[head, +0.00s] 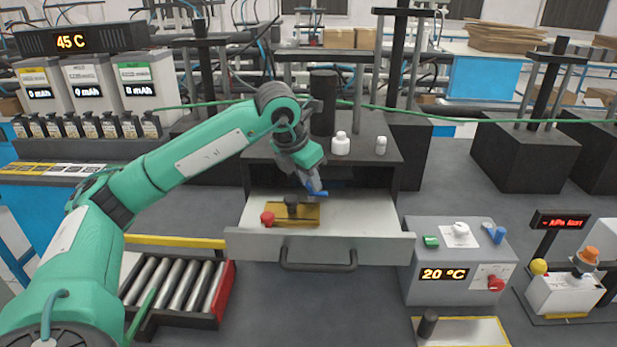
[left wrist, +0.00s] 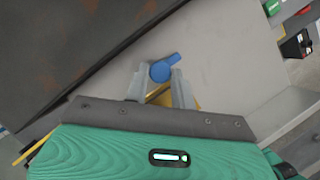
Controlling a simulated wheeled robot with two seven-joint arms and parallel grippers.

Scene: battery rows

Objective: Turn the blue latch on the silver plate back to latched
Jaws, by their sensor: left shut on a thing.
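The blue latch (head: 317,193) is at the right end of a gold plate (head: 298,222) in the open drawer. My left gripper (head: 311,186) reaches down onto it from above. In the left wrist view, the latch (left wrist: 162,68) has a round head and a short lever pointing up and right. The fingertips of my left gripper (left wrist: 158,80) are on either side of its head, shut on it. Its base is hidden by the fingers. I cannot make out a separate silver plate; the surface around is light grey. My right gripper is not in view.
A red knob (head: 267,218) and a black knob (head: 291,205) stand on the gold plate, left of the latch. The drawer (head: 370,240) is pulled out below a dark cabinet carrying white bottles (head: 341,144). A grey control box (head: 450,262) stands at right, rollers (head: 175,287) at left.

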